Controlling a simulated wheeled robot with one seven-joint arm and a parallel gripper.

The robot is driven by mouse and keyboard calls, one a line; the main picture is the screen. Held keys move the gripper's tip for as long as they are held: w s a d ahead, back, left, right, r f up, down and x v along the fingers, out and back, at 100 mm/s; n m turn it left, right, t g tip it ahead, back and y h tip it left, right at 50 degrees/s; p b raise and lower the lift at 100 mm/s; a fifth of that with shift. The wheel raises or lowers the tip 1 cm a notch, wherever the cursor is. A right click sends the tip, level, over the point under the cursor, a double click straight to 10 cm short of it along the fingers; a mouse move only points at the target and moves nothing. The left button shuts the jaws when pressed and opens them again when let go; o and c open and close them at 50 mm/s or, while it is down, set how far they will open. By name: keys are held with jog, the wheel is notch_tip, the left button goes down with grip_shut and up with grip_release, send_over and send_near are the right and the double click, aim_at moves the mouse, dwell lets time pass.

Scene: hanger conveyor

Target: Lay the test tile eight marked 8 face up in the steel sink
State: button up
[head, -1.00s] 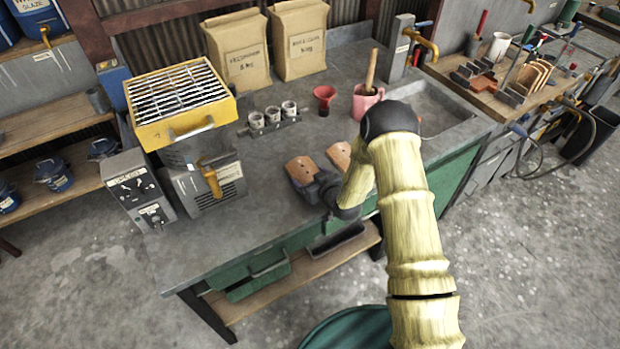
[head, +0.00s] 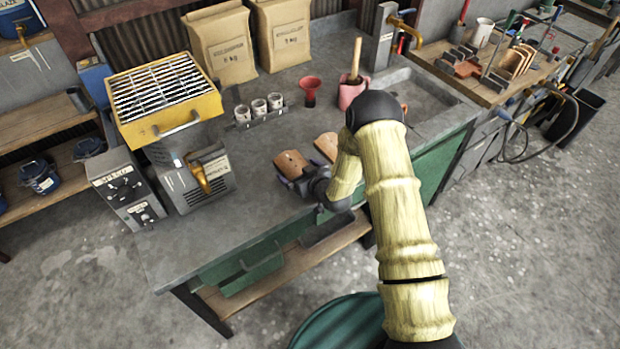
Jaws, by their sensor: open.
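Two terracotta-brown tiles lie on the grey bench top in the head view. The left tile (head: 291,163) is just beyond my gripper (head: 297,179). The right tile (head: 327,146) is partly hidden by my arm. I cannot read a mark on either tile. My gripper is open, low over the bench at the near end of the left tile; its fingertips are small and dark, so contact is unclear. The steel sink (head: 446,101) is set into the bench's right end, partly hidden by my arm. A small orange-brown piece (head: 404,107) shows at its left side.
A yellow grill-topped unit (head: 168,98) is at left. The tap post (head: 387,38) rises behind the sink. Bare bench lies left of the tiles.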

jog(key=b+v, duration=0.2)
jog(key=v, duration=0.9)
jog(key=shift+s+d+r, duration=0.1)
jog(key=shift+s+d, duration=0.1)
jog(key=shift+s, duration=0.05)
jog(key=shift+w+d+r, duration=0.1)
jog(key=shift+d+r, duration=0.1)
jog(key=shift+r, duration=0.05)
jog(key=s+d+r+m+g+h, duration=0.35)
jog(key=d+r+h, duration=0.25)
jog(key=d+r, duration=0.25)
jog(key=s+d+r+m+g, duration=0.1)
jog(key=s+d+r+g, duration=0.1)
jog(key=s, duration=0.6)
jog(key=s+d+r+m+g+h, duration=0.1)
jog(key=s+d+r+m+g, duration=0.1)
jog(key=s, duration=0.5)
notch_tip(320, 180, up, 3)
jog(key=shift+s+d+f+g+h, duration=0.2)
jog(key=shift+s+g+h, duration=0.15)
jog(key=shift+g, duration=0.2)
